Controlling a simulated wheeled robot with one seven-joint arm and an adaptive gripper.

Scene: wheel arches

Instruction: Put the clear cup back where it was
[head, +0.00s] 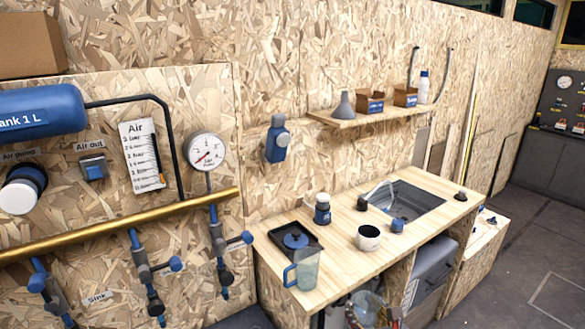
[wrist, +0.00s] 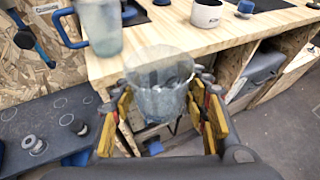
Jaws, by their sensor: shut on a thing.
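The clear cup (wrist: 160,82) is see-through and upright between the yellow-padded fingers of my gripper (wrist: 163,105) in the wrist view. My gripper is shut on it, one finger on each side. The cup is in front of the wooden counter's (wrist: 240,35) front edge, and the counter shows through it. In the head view, the cup (head: 366,305) and part of my gripper (head: 388,318) show small at the bottom edge, in front of the counter (head: 335,262). The cup's base is hard to make out.
A translucent jug with a blue handle (head: 306,268) stands at the counter's near left corner, beside a black tray (head: 278,236). A white mug (head: 368,238), a blue jar (head: 322,210) and a sink (head: 408,200) are farther along. Bare wood lies between jug and mug.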

